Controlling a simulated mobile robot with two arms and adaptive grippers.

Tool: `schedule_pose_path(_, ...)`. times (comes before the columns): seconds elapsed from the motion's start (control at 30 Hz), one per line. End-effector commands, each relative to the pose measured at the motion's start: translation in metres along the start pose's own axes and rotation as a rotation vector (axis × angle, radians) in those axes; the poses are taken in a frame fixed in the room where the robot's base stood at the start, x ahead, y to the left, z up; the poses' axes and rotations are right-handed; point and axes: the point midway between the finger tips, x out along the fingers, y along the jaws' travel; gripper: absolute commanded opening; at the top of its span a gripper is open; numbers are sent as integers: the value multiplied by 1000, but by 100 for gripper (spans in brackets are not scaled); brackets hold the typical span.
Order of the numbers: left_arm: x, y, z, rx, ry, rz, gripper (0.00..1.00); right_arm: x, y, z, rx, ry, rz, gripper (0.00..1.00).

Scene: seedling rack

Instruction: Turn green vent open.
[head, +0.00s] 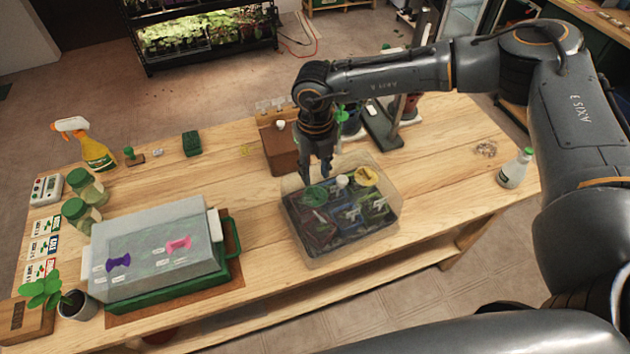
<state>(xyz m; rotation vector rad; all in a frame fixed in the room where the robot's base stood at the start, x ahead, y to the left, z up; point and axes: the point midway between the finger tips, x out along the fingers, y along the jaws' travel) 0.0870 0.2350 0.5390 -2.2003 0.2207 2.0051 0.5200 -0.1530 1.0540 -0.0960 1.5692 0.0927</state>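The green vent (315,195) is a round green disc on the lid of a clear plastic box (345,245). A yellow round vent (367,176) and a small white knob (342,181) are on the same lid, to its right. My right gripper (317,176) points down just above and behind the green vent. Its fingers look apart with nothing between them; I cannot tell whether they touch the vent. The vent's turned position is too small to read. My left gripper is out of view.
A covered propagator (150,262) with purple and pink knobs stands at the left. A brown wooden box (282,150) is behind the clear box. A spray bottle (92,152), jars (82,214) and a small bottle (515,170) stand farther out. Table right of the clear box is mostly free.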

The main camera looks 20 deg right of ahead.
Motion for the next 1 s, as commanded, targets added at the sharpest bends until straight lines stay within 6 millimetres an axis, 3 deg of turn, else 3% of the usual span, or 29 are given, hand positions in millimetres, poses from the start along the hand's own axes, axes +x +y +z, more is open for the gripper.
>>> schedule_pose_path(0.2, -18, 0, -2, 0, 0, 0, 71, 39, 1, -1, -1, 3, 0, 31)
schedule_pose_path(0.33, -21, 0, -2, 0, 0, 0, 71, 54, 1, -1, -1, 2, 1, 31)
schedule_pose_path(0.73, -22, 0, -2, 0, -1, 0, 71, 64, 1, 0, -2, -1, 2, 31)
schedule_pose_path(0.9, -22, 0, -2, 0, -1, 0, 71, 64, 1, 0, -2, -1, 2, 0)
schedule_pose_path(1.0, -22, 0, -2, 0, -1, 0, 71, 63, 1, 0, -1, -1, 2, 0)
